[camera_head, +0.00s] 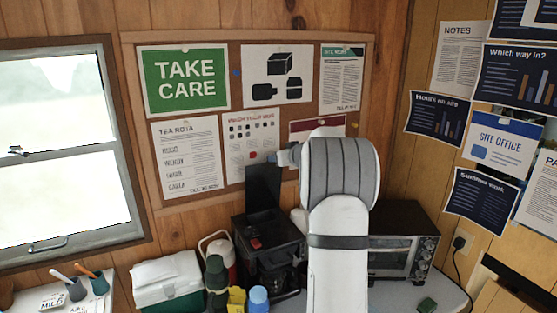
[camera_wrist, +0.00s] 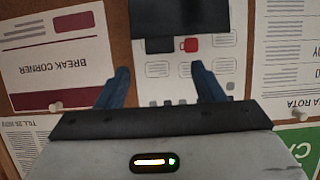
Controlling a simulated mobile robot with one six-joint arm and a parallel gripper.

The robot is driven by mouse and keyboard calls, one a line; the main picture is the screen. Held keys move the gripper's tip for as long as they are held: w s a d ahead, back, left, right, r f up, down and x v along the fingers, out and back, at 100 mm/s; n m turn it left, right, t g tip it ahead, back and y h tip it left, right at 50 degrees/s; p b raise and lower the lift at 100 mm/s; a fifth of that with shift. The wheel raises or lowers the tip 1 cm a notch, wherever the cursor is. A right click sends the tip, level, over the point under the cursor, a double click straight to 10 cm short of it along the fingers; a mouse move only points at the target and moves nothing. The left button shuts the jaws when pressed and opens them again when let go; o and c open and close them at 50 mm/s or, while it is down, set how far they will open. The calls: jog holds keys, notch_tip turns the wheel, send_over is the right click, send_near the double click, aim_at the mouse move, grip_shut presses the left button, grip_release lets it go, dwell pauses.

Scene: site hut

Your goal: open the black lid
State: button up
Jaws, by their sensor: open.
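The black lid (camera_head: 263,187) stands upright at the back of the black coffee machine (camera_head: 266,240), so it is raised open. Its dark panel also shows at the top of the wrist view (camera_wrist: 180,18). My gripper (camera_head: 272,158) is at the lid's upper edge in the head view, partly hidden by my arm. In the wrist view my gripper (camera_wrist: 162,78) has its two blue fingers apart with nothing between them. The lid lies beyond the fingertips there; I cannot tell if they touch it.
A pinboard (camera_head: 236,120) with papers is close behind the lid. A toaster oven (camera_head: 400,245) stands right of the machine, partly behind my arm.

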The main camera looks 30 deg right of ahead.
jog(key=v, duration=0.2)
jog(key=shift+s+r, duration=0.15)
jog(key=shift+s, duration=0.2)
jog(key=shift+c, duration=0.4)
